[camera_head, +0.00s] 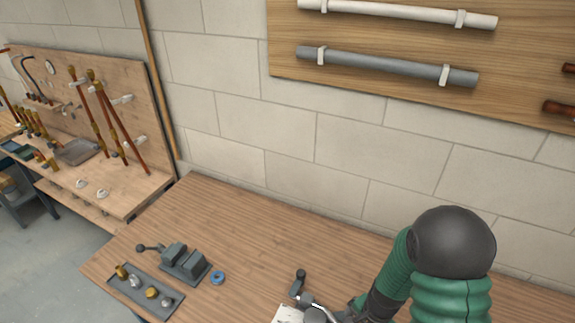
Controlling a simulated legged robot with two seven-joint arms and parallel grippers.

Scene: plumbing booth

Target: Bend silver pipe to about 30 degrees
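A grey pipe (390,66) hangs in white clips on the wooden wall board; I cannot tell whether it is the silver pipe of the task. A small metal tool with a dark upright handle (299,284) is at the bottom edge of the picture. A short shiny silver piece (318,305) shows beside it, mostly cut off. My green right arm reaches down to this spot from the right. My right gripper (346,316) is at the tool, partly hidden and cut off by the frame edge, so its fingers cannot be made out. My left gripper is not in view.
A vise (182,261), a blue tape ring (217,278) and a dark tray (128,289) with several brass and silver fittings are on the left of the wooden table (255,225). A white pipe (400,13) hangs above the grey one. The table's middle is clear.

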